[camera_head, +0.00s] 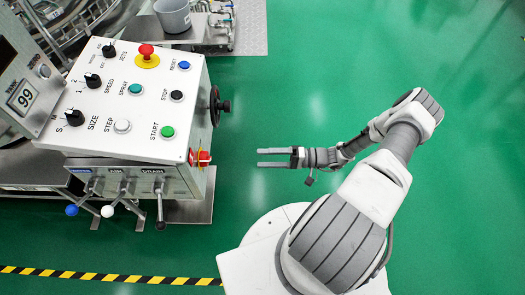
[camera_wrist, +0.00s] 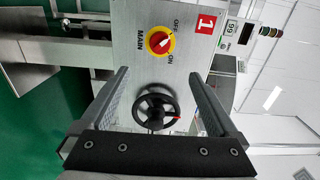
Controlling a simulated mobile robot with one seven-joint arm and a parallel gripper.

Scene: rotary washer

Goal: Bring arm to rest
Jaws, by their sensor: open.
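My gripper (camera_head: 274,158) is open and empty in the head view. It points left toward the control console (camera_head: 140,120), with green floor showing between its fingertips and the console. My arm bends out from my white base at the lower right. In the wrist view, the two fingers of my gripper (camera_wrist: 163,85) stand apart. A black handwheel (camera_wrist: 156,108) shows between them, with no contact visible. The same handwheel sits on the console's right side in the head view (camera_head: 216,106).
A red and yellow MAIN switch (camera_wrist: 160,40) is above the handwheel in the wrist view. Levers (camera_head: 108,211) with coloured knobs stick out from the console front. A grey bucket (camera_head: 173,15) stands behind it. Green floor (camera_head: 330,70) is clear behind my arm. A striped line (camera_head: 110,276) crosses the lower left.

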